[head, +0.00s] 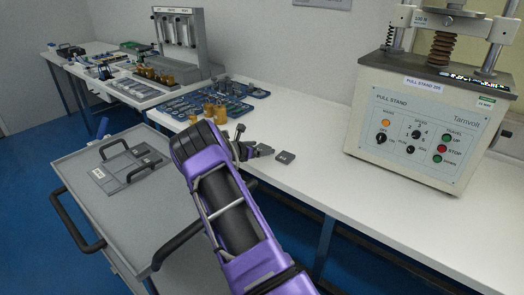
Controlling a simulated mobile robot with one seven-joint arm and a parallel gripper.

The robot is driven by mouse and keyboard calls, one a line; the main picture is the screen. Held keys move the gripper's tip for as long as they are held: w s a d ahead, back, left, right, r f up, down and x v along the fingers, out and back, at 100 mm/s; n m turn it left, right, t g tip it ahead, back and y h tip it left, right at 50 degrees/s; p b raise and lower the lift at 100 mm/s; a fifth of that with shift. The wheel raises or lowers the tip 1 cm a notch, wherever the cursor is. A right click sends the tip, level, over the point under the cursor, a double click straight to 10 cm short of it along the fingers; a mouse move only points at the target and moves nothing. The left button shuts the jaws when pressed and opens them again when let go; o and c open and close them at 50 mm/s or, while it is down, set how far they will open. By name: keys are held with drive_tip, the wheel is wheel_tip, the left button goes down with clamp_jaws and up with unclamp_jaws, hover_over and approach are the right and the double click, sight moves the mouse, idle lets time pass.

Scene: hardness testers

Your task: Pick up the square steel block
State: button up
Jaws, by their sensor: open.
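The square steel block (285,157) is a small, flat, dark grey piece lying on the white bench in the head view. It is right of the middle of the picture, near the bench's front edge. My gripper (262,150) is at the end of my purple arm, over the bench and just left of the block. Its fingers point toward the block, and a small gap seems to separate them. The gripper is open and holds nothing that I can see. My forearm hides part of the gripper and the bench edge.
A pull stand (425,125) with a control panel stands on the right of the bench. Blue trays (225,88) of small parts and brass cylinders lie behind my gripper. A grey cart (75,165) with black handles stands at left. The bench between block and pull stand is clear.

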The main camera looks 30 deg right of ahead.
clamp_jaws()
idle(0.3)
drive_tip(key=shift+r, duration=0.15)
